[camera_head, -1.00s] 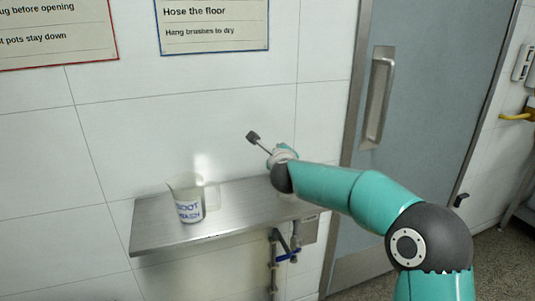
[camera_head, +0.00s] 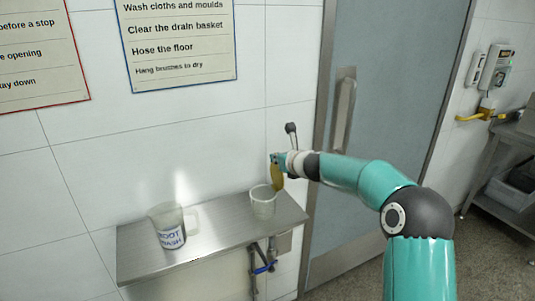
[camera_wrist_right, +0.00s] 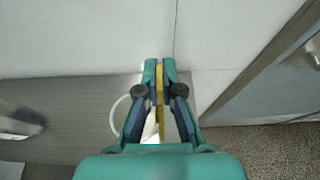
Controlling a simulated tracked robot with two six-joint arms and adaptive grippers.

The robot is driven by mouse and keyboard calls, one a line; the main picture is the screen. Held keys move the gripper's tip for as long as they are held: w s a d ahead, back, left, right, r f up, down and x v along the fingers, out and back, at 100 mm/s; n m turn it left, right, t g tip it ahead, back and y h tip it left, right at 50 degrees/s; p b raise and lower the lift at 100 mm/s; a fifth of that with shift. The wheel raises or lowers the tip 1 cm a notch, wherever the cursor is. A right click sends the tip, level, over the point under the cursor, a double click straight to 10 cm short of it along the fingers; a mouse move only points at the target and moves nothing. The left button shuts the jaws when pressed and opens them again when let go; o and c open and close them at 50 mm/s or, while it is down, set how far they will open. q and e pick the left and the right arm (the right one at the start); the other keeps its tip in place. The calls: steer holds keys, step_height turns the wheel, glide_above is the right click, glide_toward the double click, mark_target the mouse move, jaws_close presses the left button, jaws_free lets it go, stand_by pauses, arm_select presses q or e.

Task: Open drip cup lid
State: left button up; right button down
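The drip cup (camera_head: 263,205) is a pale, open-topped cup standing upright on the right part of the steel shelf. Its pale rim (camera_wrist_right: 117,112) shows partly in the right wrist view, behind my fingers. My right gripper (camera_head: 278,160) is above the cup's right side, with its fingers closed about a thin yellow disc, seemingly the lid (camera_head: 277,177). The lid hangs edge-on, nearly upright, over the cup's right rim. In the right wrist view the lid (camera_wrist_right: 160,85) is a narrow yellow strip between both fingers. I cannot tell whether it touches the cup. My left gripper is out of view.
A jug marked "BOOT WASH" (camera_head: 168,230) stands on the left of the shelf (camera_head: 215,232). A valve with a blue handle (camera_head: 265,268) is below the shelf. A grey door (camera_head: 385,120) is to the right. The shelf's middle is clear.

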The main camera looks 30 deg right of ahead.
steer(key=shift+s+d+f+p, duration=0.2)
steer(key=shift+d+f+p, duration=0.2)
steer(key=shift+d+f, duration=0.35)
steer(key=shift+d+r, duration=0.1)
steer(key=shift+d, duration=0.05)
steer(key=c, duration=1.6)
jaws_free()
steer(key=shift+o, duration=1.4)
steer(key=shift+w+d, duration=0.15)
steer(key=shift+w, duration=0.05)
steer(key=v, duration=1.2)
steer(key=shift+r, duration=0.15)
